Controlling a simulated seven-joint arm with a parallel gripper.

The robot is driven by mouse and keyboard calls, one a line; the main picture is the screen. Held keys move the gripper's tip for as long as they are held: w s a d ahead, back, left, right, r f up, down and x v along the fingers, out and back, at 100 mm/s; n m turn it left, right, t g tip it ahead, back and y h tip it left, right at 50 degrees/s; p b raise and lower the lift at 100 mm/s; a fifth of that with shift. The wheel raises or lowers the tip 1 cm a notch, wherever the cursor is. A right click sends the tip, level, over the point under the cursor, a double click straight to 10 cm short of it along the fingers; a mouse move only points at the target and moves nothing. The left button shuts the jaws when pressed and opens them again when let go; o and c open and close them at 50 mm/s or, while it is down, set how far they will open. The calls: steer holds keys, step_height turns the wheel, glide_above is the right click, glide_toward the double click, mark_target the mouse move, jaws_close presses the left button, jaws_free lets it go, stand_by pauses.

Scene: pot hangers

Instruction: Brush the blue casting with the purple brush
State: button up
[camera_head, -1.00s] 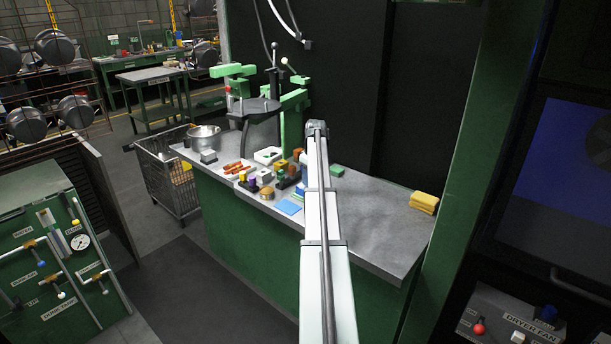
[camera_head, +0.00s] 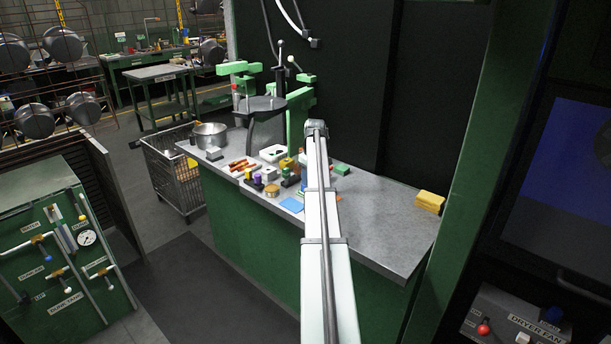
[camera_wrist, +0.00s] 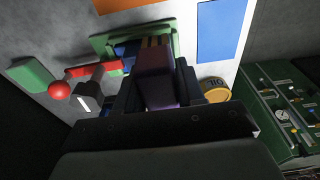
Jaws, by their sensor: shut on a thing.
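In the wrist view, my gripper (camera_wrist: 160,88) is shut on the purple brush (camera_wrist: 154,72), whose purple body shows between the dark fingers. Yellowish stripes show at the far end of the brush. A blue piece (camera_wrist: 126,50), seemingly the blue casting, shows just beyond the fingers, next to a green holder (camera_wrist: 104,44). The brush end overlaps the blue piece in this view; I cannot tell whether they touch. In the head view, my arm hides the gripper and brush.
The grey bench (camera_head: 385,215) is clear at right, except for yellow sponges (camera_head: 430,202). A round tin (camera_wrist: 214,90), a red-balled lever (camera_wrist: 59,90) and a green block (camera_wrist: 32,74) lie near my gripper. A green press (camera_head: 298,110) and metal pot (camera_head: 210,136) stand behind.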

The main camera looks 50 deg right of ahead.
steer(key=shift+s, duration=0.6)
steer(key=shift+w, duration=2.45)
step_height(320, 180, up, 8)
steer(key=shift+s+r, duration=0.15)
steer(key=w+a+f, duration=0.2)
steer(key=a, duration=0.9)
steer(key=w+a+f, duration=0.2)
steer(key=a, duration=0.9)
steer(key=w+a+f, duration=0.2)
steer(key=a, duration=1)
steer(key=s+a+f, duration=0.1)
steer(key=s+a, duration=0.1)
steer(key=a, duration=0.8)
steer(key=s+a+f, duration=0.2)
steer(key=s+a, duration=0.1)
steer(key=a, duration=0.7)
steer(key=s+a+f, duration=0.1)
steer(key=s+a, duration=0.2)
steer(key=a, duration=0.8)
steer(key=shift+s+f, duration=0.2)
steer(key=shift+f, duration=0.1)
